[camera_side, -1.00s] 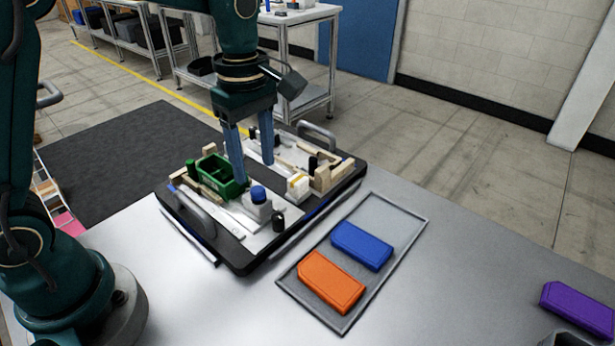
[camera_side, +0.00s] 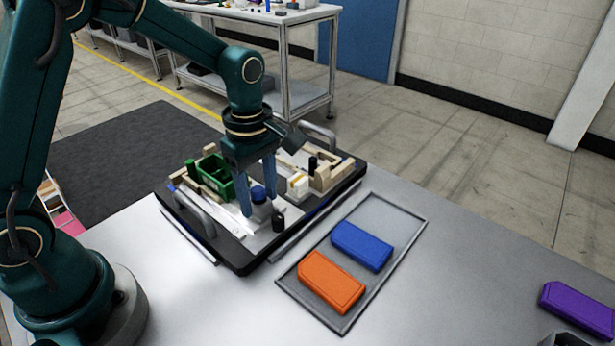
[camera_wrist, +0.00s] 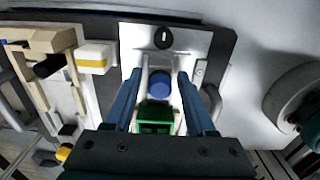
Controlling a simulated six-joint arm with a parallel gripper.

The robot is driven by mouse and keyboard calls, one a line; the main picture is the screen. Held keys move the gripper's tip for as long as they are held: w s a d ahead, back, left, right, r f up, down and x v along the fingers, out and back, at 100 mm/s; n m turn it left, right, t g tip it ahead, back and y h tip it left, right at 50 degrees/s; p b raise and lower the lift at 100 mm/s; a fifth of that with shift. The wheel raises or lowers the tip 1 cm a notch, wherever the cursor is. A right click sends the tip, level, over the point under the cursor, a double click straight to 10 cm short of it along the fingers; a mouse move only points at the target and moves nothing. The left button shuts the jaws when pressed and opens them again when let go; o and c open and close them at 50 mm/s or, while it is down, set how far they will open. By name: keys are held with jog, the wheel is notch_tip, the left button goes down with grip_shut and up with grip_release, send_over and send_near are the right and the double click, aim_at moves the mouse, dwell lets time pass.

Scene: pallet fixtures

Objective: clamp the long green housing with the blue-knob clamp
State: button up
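The green housing (camera_side: 213,176) sits in the left part of the fixture pallet in the side view. Its green body (camera_wrist: 155,118) also shows in the wrist view, partly hidden by my gripper. The blue knob (camera_side: 258,194) sits on a light block on the pallet, right of and nearer than the housing. In the wrist view, the blue knob (camera_wrist: 159,83) lies between my fingers with a gap on both sides. My gripper (camera_side: 259,207) is open, pointing down, with one finger on each side of the knob. I cannot tell its exact height.
The black pallet (camera_side: 238,260) has grey handles and beige blocks (camera_side: 325,178) at its right side. A small black knob (camera_side: 279,220) stands close to my fingers. A grey tray (camera_side: 340,325) holds an orange box (camera_side: 331,282) and a blue box (camera_side: 361,246). A purple box (camera_side: 578,304) lies far right.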

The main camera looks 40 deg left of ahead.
grip_shut()
jog(key=shift+a, duration=1.25)
jog(key=shift+o, duration=0.9)
grip_release()
jog(key=shift+a, duration=0.1)
jog(key=shift+r, duration=4)
